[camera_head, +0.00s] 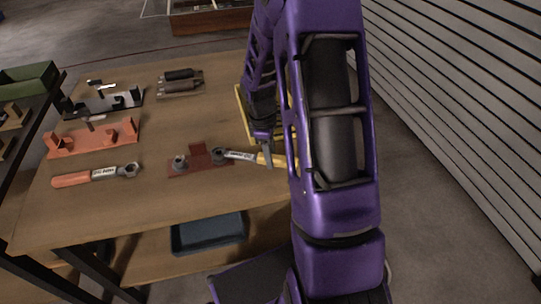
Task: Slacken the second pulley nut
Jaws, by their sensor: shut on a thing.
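My gripper (265,148) is shut on a yellow-handled wrench (241,155) above the right part of the wooden table. The wrench points left, and its ring head is at the right end of a small dark red bracket (185,169). A grey nut (180,161) stands at the bracket's left end. The wrench head covers the bracket's right end, and I cannot tell how fully it sits around a nut there. My purple arm hides the end of the wrench handle.
An orange-handled wrench (93,175) lies at the left on the table (130,215). Behind it are an orange fixture (93,140), a black fixture (104,103) and dark cylinders (180,83). A yellow frame (240,112) is partly behind my arm. A blue tray (209,235) is below.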

